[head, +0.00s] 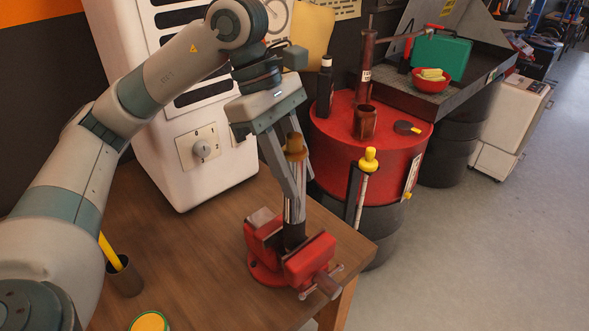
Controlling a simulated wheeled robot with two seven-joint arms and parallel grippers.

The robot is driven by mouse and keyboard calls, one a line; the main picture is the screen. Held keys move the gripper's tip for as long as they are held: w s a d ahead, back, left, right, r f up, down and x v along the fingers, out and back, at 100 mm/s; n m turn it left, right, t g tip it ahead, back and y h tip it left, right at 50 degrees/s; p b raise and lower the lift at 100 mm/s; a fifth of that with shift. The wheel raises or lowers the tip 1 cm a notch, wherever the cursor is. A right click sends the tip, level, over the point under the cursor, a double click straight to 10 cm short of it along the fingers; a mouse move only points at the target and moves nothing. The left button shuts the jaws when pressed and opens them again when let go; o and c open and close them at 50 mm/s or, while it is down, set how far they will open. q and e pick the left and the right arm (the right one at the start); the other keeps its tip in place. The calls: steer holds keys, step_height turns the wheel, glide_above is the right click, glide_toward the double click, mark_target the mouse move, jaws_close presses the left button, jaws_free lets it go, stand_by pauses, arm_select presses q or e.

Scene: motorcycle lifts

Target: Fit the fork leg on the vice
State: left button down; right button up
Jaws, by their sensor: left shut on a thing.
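The red vice (266,272) is on the front right corner of the wooden bench, its jaws apart with a handle at the lower right. The fork leg (293,236) stands about upright, with a brown cap, a chrome upper tube and a black lower part. Its lower end is between the vice jaws; I cannot tell whether it touches them or how deep it sits. My left gripper (295,192) comes down from above and is shut on the fork leg around its chrome tube. My right gripper is not in view.
The wooden bench (200,258) has a dark cup (125,277) and a yellow-green round lid (149,322) at left. A white cabinet (205,165) stands behind. A red drum (335,139) with bottles and a pump is close behind the vice. Floor is clear at right.

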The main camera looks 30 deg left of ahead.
arm_select(q)
steer(key=shift+f, duration=0.15)
steer(key=c, duration=1.3)
jaws_free()
steer(key=shift+o, duration=2.4)
